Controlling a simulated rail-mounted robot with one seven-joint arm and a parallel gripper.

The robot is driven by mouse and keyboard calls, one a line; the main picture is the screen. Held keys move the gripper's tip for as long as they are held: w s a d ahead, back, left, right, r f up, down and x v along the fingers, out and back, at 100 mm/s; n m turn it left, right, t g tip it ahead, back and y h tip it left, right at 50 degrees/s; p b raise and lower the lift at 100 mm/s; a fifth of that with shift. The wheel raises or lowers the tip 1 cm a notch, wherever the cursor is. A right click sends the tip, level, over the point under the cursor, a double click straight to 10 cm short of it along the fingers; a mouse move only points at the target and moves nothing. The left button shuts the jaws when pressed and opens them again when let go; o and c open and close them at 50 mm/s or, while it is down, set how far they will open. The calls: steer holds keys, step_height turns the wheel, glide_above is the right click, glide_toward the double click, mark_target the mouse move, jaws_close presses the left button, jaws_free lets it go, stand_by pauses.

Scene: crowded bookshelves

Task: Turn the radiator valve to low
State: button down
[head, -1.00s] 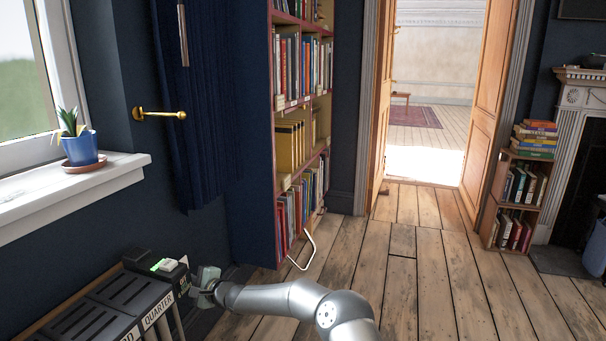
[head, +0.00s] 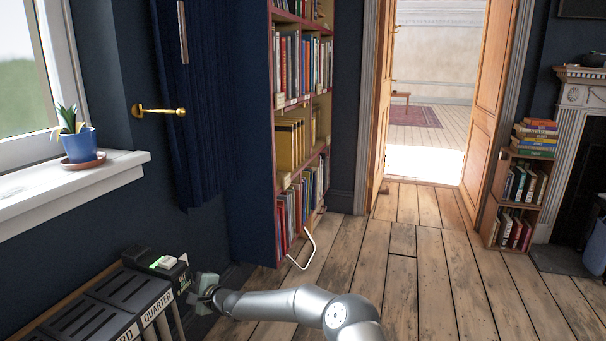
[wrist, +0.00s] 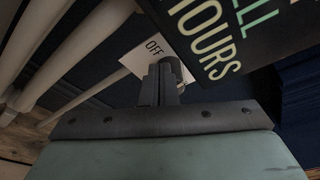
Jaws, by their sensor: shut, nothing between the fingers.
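A dark slatted unit (head: 122,293) stands along the wall at the lower left in the head view, with pale labels, one reading QUARTER. I cannot make out a radiator valve for certain. In the wrist view a white OFF label (wrist: 152,46) lies just behind my gripper (wrist: 160,72). The fingers are shut and empty, and they cover part of the label. My gripper also shows in the head view (head: 194,297), beside the right end of the unit. A black panel (wrist: 250,22) with pale letters ending in HOURS is close at the upper right in the wrist view.
A small box with a green light (head: 168,264) sits at the unit's right end. Pale tubes (wrist: 70,55) run at the left of the wrist view. A bookshelf (head: 300,130) stands beyond the blue curtain (head: 190,110). The wooden floor (head: 420,280) is clear to the right.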

steer(key=shift+s+f, duration=0.1)
stand_by(0.5)
steer(key=p+v, duration=0.1)
steer(key=v, duration=0.5)
steer(key=shift+w+d+f+p, duration=0.2)
steer(key=shift+w+f+p, duration=0.05)
steer(key=shift+w+p, duration=0.1)
steer(key=shift+w, duration=0.1)
